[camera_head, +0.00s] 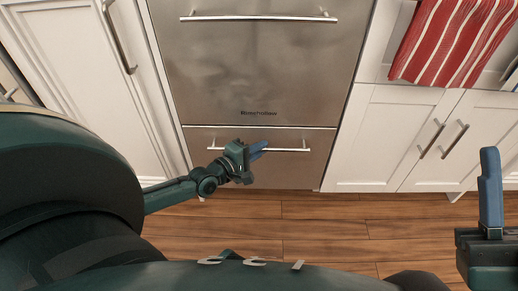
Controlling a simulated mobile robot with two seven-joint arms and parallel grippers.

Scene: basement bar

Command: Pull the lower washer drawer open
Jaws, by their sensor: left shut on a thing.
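The washer is a stainless steel front with two drawers between white cabinets. The upper drawer (258,75) has a long bar handle (258,18) near its top. The lower drawer (270,173) is close above the floor and looks flush with the upper one. Its bar handle (292,150) runs across its top part. My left gripper (261,148) is at the middle of this handle, its blue fingers shut on the bar. The gripper hides the bar's middle part. My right gripper (491,195) is at the right edge, far from the drawer; only part of it shows.
White cabinets (392,125) stand on both sides, with bar handles on their doors. A red and white striped towel (455,40) hangs at the upper right. The wooden floor (330,225) before the drawer is clear.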

